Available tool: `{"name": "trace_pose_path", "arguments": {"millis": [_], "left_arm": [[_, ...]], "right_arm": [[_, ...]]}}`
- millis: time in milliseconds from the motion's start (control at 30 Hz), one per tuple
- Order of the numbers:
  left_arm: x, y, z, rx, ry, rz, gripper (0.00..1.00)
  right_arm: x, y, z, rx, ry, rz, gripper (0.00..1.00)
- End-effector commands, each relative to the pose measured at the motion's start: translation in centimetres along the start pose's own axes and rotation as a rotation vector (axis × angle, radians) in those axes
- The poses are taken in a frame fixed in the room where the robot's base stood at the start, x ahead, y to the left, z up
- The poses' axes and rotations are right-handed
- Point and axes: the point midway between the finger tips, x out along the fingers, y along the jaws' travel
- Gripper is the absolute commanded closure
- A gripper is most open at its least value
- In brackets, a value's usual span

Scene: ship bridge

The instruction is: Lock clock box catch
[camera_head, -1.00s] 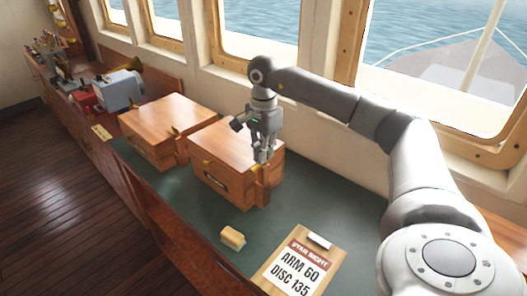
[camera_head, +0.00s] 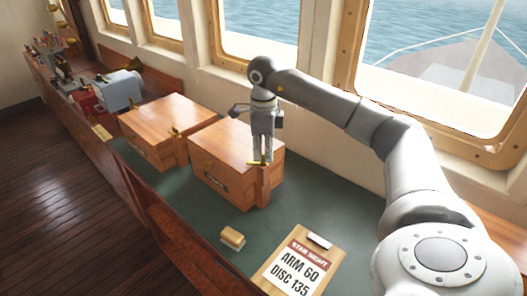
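Two closed wooden boxes stand on the green counter top. The nearer box (camera_head: 217,184) has a dark label plate on its front, its lettering too small to read. The farther box (camera_head: 152,147) stands to its left, with a brass catch (camera_head: 174,132) near its right top edge. My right gripper (camera_head: 261,160) points down at the right front corner of the nearer box. Its fingers look close together, with a small brass piece (camera_head: 257,163) at the tips. I cannot tell whether they grip it or only touch it. My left gripper is out of view.
A clipboard (camera_head: 294,268) reading "STAR SIGHT ARM 60 DISC 135" lies on the green counter (camera_head: 190,197). A small wooden block (camera_head: 232,239) lies left of it. A grey device (camera_head: 121,90) stands beyond the boxes. Windows line the wall behind.

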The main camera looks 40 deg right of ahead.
Motion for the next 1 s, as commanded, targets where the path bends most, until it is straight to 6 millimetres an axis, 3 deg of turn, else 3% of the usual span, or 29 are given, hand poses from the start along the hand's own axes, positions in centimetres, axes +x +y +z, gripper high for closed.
{"name": "trace_pose_path", "arguments": {"millis": [500,1000], "left_arm": [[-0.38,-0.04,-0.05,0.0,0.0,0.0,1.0],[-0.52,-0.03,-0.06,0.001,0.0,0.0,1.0]], "right_arm": [[-0.13,-0.07,0.0,0.456,-0.002,-0.002,1.0],[-0.13,-0.07,-0.01,0.657,-0.002,-0.002,1.0]]}}
